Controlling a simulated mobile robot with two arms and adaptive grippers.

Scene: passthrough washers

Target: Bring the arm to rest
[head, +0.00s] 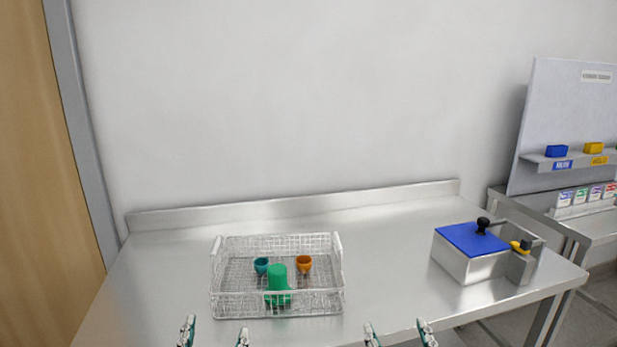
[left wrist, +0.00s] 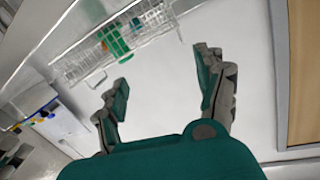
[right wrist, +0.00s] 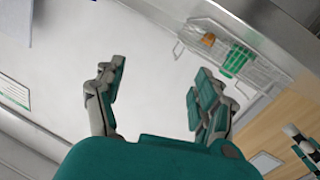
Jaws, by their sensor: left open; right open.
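My left gripper (head: 214,333) is at the bottom edge of the head view, in front of the table's front edge. It is open and empty, and its spread fingers show in the left wrist view (left wrist: 165,85). My right gripper (head: 400,335) is also at the bottom edge of the head view, to the right of the left one. It is open and empty, and its fingers show apart in the right wrist view (right wrist: 160,85). Both grippers are apart from the wire basket. Most of both arms is out of the head view.
A wire basket (head: 218,306) on the steel table (head: 390,265) holds a green cup (head: 277,280), a teal cup (head: 261,266) and an orange cup (head: 304,263). A steel box with a blue lid (head: 470,238) stands at right. A shelf (head: 565,162) bears blue and yellow blocks.

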